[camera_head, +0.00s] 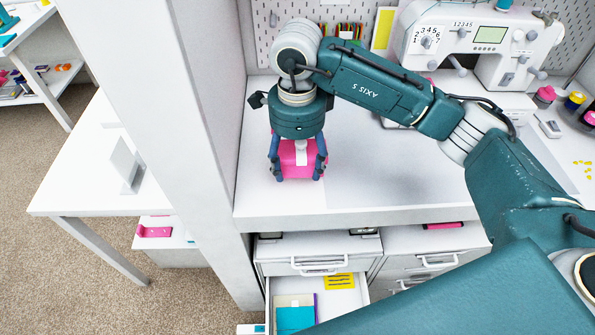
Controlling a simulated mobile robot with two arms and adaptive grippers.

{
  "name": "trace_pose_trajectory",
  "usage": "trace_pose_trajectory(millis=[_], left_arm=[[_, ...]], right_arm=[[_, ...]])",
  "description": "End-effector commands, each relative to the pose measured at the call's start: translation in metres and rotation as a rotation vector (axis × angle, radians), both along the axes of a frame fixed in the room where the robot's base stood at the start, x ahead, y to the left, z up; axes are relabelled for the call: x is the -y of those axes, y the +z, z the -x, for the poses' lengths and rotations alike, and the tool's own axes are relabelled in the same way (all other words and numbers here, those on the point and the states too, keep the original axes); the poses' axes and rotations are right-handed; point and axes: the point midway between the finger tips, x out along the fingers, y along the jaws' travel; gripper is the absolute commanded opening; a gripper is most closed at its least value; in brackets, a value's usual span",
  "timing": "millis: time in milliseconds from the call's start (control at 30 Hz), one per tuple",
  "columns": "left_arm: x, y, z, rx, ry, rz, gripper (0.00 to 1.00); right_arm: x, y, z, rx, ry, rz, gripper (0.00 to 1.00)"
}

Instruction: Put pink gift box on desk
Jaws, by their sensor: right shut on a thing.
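The pink gift box (300,170) with a white ribbon band is at the left part of the white desk (375,190), close above or touching its top; I cannot tell which. My right gripper (298,172) comes down from above and is shut on the box, one finger at each side. The gripper body hides part of the box's top. My left gripper is not in view.
A white sewing machine (470,45) stands at the back right of the desk, with thread spools (572,101) beside it. A white partition (205,130) borders the desk's left. An open drawer (318,300) is below the desk. The desk's middle is clear.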

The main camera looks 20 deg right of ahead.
Motion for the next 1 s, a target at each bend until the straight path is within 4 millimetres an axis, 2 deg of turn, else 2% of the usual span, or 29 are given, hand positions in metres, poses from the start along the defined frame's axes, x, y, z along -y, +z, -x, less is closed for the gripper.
trace_pose_trajectory(millis=[333, 700, 733, 800, 833, 1000], left_arm=[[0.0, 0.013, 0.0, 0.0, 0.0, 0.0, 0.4], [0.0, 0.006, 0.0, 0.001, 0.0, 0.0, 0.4], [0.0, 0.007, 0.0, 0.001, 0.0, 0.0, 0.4], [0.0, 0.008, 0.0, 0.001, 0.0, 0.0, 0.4], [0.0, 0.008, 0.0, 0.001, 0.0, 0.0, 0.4], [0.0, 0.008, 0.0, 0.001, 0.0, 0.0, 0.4]], right_arm=[[0.0, -0.041, 0.001, -0.002, 0.0, 0.0, 0.36], [0.0, -0.047, 0.0, 0.0, 0.001, 0.0, 0.36], [0.0, -0.046, 0.0, 0.0, 0.001, 0.0, 0.65], [0.0, -0.045, 0.0, 0.0, 0.001, 0.0, 0.79], [0.0, -0.045, 0.0, 0.0, 0.001, 0.0, 0.82], [0.0, -0.045, 0.0, 0.0, 0.001, 0.0, 0.82]])
